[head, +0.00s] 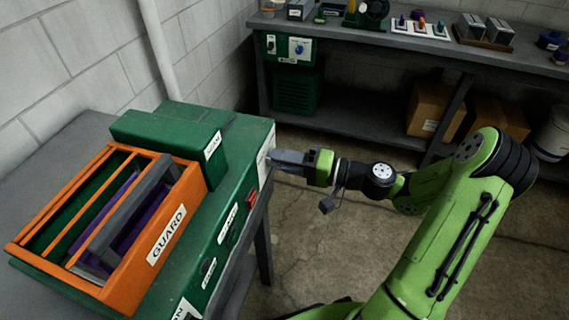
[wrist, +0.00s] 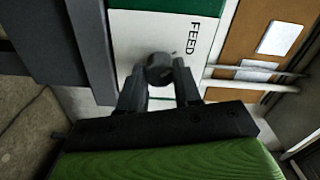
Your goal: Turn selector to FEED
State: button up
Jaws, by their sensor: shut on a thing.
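The selector is a dark round knob (wrist: 159,66) on a white plate (wrist: 135,30) in the wrist view. The word FEED (wrist: 194,38) is printed sideways on the plate, up and right of the knob. My gripper (wrist: 160,84) has its two fingers on either side of the knob and is shut on it. In the head view my gripper (head: 277,161) reaches the white plate (head: 265,152) on the right end of the green machine (head: 240,150); the knob is hidden there. Which way the selector points is not clear.
An orange guard frame (head: 168,236) stands on the machine's top. A red switch (head: 252,198) and dark knobs are on its front face. A workbench (head: 430,50) with small parts stands at the back, with cardboard boxes (head: 430,108) below. Floor between is clear.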

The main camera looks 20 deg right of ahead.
jog(key=shift+f+n, duration=0.1)
jog(key=shift+n, duration=0.3)
jog(key=o, duration=1)
jog(key=shift+o, duration=0.2)
jog(key=p+v, duration=0.3)
jog(key=v, duration=1.2)
jog(key=shift+s+d, duration=0.25)
jog(key=shift+s, duration=0.05)
jog(key=shift+a, duration=0.1)
